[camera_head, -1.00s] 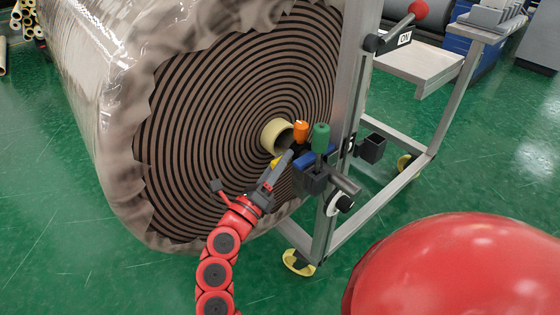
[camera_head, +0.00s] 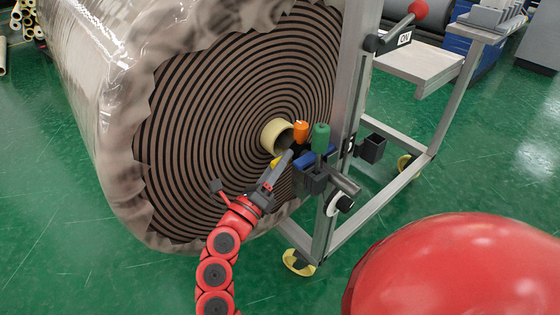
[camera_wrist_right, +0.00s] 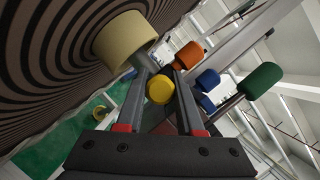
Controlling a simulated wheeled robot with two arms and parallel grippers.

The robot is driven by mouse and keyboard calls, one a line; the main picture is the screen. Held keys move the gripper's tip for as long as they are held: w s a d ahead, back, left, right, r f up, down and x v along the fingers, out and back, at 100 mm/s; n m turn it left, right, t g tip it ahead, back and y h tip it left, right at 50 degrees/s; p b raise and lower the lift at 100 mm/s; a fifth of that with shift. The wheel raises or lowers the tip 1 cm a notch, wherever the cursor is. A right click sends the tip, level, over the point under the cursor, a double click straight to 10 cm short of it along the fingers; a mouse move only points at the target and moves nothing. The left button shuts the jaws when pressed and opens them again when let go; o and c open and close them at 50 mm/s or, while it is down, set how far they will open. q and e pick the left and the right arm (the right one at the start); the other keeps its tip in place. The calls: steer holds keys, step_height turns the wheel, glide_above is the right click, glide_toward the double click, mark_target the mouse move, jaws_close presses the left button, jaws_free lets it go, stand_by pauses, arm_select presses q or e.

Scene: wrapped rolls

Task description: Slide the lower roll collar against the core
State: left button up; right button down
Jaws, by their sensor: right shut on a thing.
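The large wrapped roll (camera_head: 200,150) shows its spiral end face, with a cream core tube (camera_head: 276,137) sticking out of the middle. The core also shows in the wrist view (camera_wrist_right: 124,38). My right gripper (camera_head: 285,158) reaches up to just below the core. In the wrist view, my right gripper (camera_wrist_right: 164,70) is shut on a yellow knob (camera_wrist_right: 160,89) that sits between its fingers. An orange knob (camera_head: 301,131), a green knob (camera_head: 321,138) and a blue part (camera_head: 316,158) are close to its right. The collar itself cannot be told apart clearly. My left gripper is out of view.
An upright metal post (camera_head: 347,130) with dark brackets stands close to the right of my gripper. Its wheeled base frame (camera_head: 385,203) reaches to the right. A crank with a red knob (camera_head: 418,9) is higher up. Green floor (camera_head: 80,240) is open at the lower left.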

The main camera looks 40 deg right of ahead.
stand_by(0.4)
steer(key=shift+w+f+b, duration=0.15)
steer(key=shift+w+b, duration=0.15)
steer(key=shift+w, duration=0.2)
steer(key=w, duration=0.2)
steer(key=w+b, duration=0.1)
steer(key=shift+a+r, duration=0.25)
steer(key=c, duration=1)
jaws_free()
steer(key=o, duration=0.5)
steer(key=shift+w+f, duration=0.15)
steer(key=shift+c, duration=0.2)
steer(key=p+v, duration=0.2)
steer(key=v, duration=1.5)
steer(key=shift+a, duration=0.15)
